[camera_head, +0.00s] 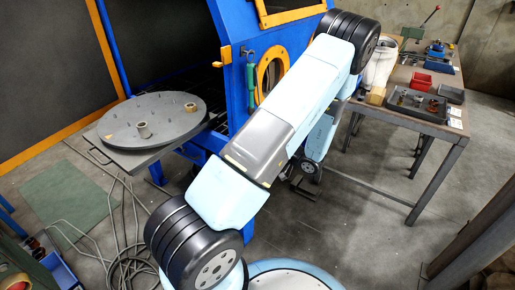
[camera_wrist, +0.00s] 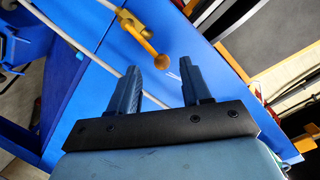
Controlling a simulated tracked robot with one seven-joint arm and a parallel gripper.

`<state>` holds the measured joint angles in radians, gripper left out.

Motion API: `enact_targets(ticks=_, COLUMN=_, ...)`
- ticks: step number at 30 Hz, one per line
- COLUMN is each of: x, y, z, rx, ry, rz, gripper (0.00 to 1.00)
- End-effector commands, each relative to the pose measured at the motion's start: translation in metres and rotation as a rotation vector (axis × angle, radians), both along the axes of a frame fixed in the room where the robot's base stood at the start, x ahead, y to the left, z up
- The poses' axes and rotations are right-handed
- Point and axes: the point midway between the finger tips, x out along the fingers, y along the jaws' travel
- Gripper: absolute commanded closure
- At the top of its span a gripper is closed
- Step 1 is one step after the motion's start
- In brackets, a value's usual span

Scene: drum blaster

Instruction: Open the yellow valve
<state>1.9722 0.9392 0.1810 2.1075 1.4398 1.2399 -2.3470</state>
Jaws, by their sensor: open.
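The yellow valve (camera_wrist: 127,22) is in the upper middle of the wrist view, on a thin grey pipe in front of a blue panel. Its yellow handle slants down to the right and ends in a rounded tip (camera_wrist: 162,64). My gripper (camera_wrist: 158,70) is open and empty, its two dark blue fingers pointing toward the valve. The handle tip appears in line with the gap between the fingers; I cannot tell how far beyond them it is, and no contact shows. In the head view I cannot make out the valve, and my arm hides the gripper.
The blue blaster cabinet (camera_head: 231,78) has an orange-framed round window (camera_head: 272,70) and an open door. A round grey turntable (camera_head: 165,125) sticks out at left. A workbench (camera_head: 425,128) with trays and tools stands at right. Loose cables (camera_head: 125,235) lie on the floor.

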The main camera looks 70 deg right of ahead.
Motion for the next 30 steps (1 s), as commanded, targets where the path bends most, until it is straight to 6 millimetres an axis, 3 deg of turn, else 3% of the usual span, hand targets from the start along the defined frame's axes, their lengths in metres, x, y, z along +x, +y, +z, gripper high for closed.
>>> enact_targets(ticks=6, x=-0.044, y=0.008, z=0.008, rx=0.0, ry=0.003, rz=-0.002, gripper=0.52)
enact_targets(ticks=15, x=-0.082, y=0.017, z=0.015, rx=0.001, ry=0.002, rz=0.0, gripper=0.52)
enact_targets(ticks=30, x=-0.086, y=0.019, z=0.017, rx=0.003, ry=0.003, rz=0.006, gripper=0.52)
